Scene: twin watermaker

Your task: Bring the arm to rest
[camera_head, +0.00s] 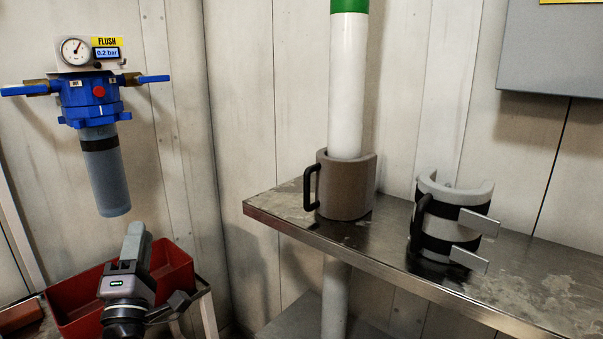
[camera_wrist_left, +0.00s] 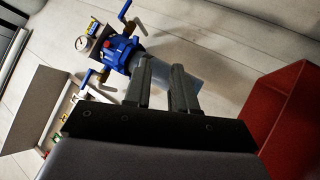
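My left gripper (camera_head: 138,232) is at the lower left of the head view, pointing up, in front of the red bin and below the blue filter housing. In the left wrist view its two fingers (camera_wrist_left: 162,72) stand apart with a gap between them, and nothing is held. The filter housing shows beyond the fingers there; I see no contact. My right arm and right gripper are not in view.
The blue filter housing (camera_head: 90,98) with a gauge hangs on the left wall. A red bin (camera_head: 172,268) stands close to my left gripper. A steel shelf (camera_head: 390,250) carries a brown collar (camera_head: 345,188) around a white pipe (camera_head: 347,90) and a grey-black clamp (camera_head: 452,215).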

